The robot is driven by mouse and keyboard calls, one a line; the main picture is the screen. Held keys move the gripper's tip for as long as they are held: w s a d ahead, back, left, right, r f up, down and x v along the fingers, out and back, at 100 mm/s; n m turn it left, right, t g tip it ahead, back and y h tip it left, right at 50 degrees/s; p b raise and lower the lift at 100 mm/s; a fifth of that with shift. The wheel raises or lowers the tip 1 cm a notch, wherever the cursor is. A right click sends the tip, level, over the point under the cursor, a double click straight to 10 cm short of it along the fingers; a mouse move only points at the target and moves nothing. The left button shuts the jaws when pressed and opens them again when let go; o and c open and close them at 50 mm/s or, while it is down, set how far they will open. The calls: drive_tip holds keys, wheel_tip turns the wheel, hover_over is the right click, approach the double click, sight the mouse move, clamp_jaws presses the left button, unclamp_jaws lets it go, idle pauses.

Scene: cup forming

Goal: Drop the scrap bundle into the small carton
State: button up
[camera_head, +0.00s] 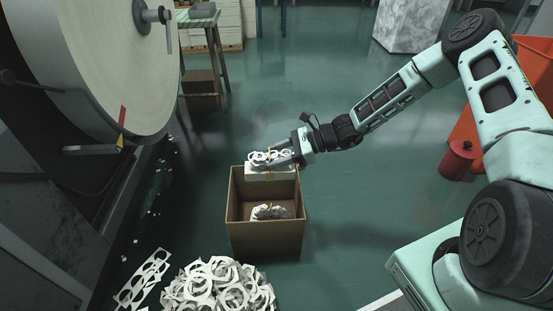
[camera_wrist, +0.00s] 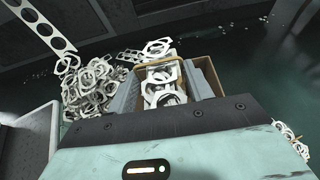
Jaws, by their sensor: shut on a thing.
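My gripper (camera_head: 284,157) is shut on a scrap bundle (camera_head: 262,157), a cluster of flat white rings and offcuts. In the wrist view the bundle (camera_wrist: 163,85) sits between the two grey fingers, with a tan band across it. The small carton (camera_head: 265,242) is an open-topped brown box on the floor. My gripper holds the bundle above the carton's far rim in the head view. Another clump of white scrap (camera_head: 269,212) lies inside the carton. In the wrist view the carton (camera_wrist: 208,73) shows behind the bundle, partly hidden by the fingers.
A loose heap of white scrap rings (camera_head: 218,287) lies in front of the carton, with a punched strip (camera_head: 143,280) beside it. A large drum machine (camera_head: 95,60) stands at the left. A red can (camera_head: 457,161) stands at the right. Green floor right of the carton is clear.

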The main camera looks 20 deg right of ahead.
sight(278, 170)
drive_tip(key=shift+f+b, duration=3)
drive_tip(key=shift+b, duration=0.25)
drive_tip(key=o, duration=1.2)
drive_tip(key=shift+c, duration=0.2)
drive_tip(key=shift+r, duration=0.1)
drive_tip(key=p+v, duration=0.8)
drive_tip(key=v, duration=0.9)
drive_tip(key=shift+d, duration=0.15)
